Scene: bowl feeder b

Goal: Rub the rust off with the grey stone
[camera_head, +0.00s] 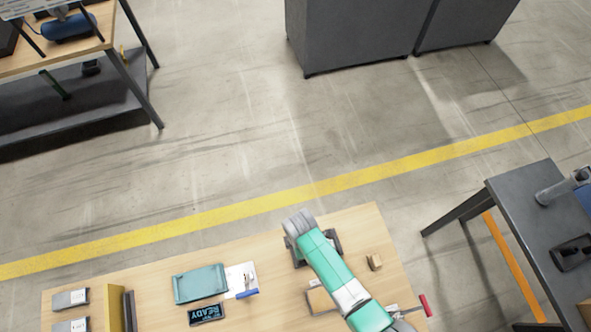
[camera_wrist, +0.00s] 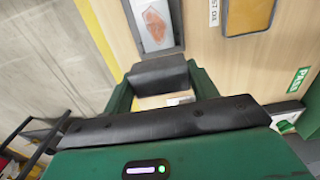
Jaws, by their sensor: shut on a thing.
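My gripper (camera_wrist: 158,84) is shut on a dark grey block, the grey stone (camera_wrist: 160,72), which spans between its green fingers in the wrist view. An orange-brown rust patch (camera_wrist: 155,25) shows on a pale metal plate (camera_wrist: 152,8) set in a dark holder (camera_wrist: 182,45), just beyond the stone. The stone appears short of the patch in the picture; whether it touches the plate cannot be told. In the head view my arm hides the gripper and stone, and the dark holder (camera_head: 334,240) partly shows beside it.
On the wooden table (camera_head: 160,277) stand a teal tray (camera_head: 200,284), a READY display (camera_head: 207,314), a white sheet (camera_head: 240,275) and a small brown block (camera_head: 375,262). An amber pad (camera_wrist: 247,14) lies right of the holder. A red-handled tool (camera_head: 425,305) is at the right edge.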

